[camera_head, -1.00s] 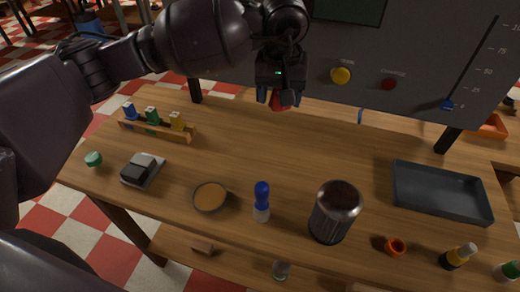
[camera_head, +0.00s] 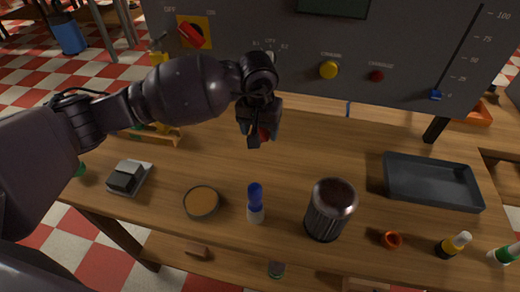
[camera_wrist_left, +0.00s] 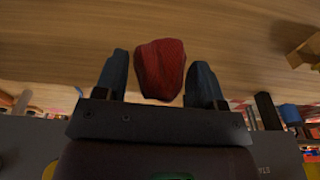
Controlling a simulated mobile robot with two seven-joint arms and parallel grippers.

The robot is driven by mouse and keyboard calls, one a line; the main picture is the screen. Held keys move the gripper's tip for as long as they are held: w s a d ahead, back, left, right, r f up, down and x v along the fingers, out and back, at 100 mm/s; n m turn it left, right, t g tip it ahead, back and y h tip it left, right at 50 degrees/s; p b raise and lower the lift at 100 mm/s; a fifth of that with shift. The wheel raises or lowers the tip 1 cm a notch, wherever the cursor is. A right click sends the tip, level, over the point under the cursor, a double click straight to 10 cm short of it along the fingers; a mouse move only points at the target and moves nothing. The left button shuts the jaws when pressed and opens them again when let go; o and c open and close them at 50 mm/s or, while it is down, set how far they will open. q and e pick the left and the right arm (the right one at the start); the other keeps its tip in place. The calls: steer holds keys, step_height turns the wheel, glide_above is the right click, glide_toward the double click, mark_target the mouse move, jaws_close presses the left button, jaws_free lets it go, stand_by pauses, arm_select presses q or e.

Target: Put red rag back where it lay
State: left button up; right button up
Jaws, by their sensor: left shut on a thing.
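The red rag (camera_wrist_left: 160,70) is a crumpled red lump between the two fingers of my left gripper (camera_wrist_left: 158,80) in the left wrist view. In the head view only a little of the red rag (camera_head: 264,133) shows beside the fingers of my left gripper (camera_head: 258,138). The gripper is shut on the rag and holds it over the back middle part of the wooden table (camera_head: 310,160), in front of the grey control panel. I cannot tell exactly how high it is above the wood. My right gripper is not in view.
The grey panel (camera_head: 400,60) stands behind. Wood between gripper and tray is clear.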

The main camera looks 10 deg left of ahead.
mark_target(260, 157)
arm_select(q)
steer(key=shift+f, duration=3.9)
steer(key=shift+f+b, duration=0.15)
steer(key=shift+b, duration=0.15)
steer(key=o, duration=0.9)
steer(key=r, duration=0.4)
steer(key=s+r, duration=0.1)
steer(key=r, duration=0.3)
steer(key=r+p, duration=0.1)
steer(key=r, duration=0.3)
steer(key=shift+s+r, duration=0.1)
steer(key=shift+s, duration=0.1)
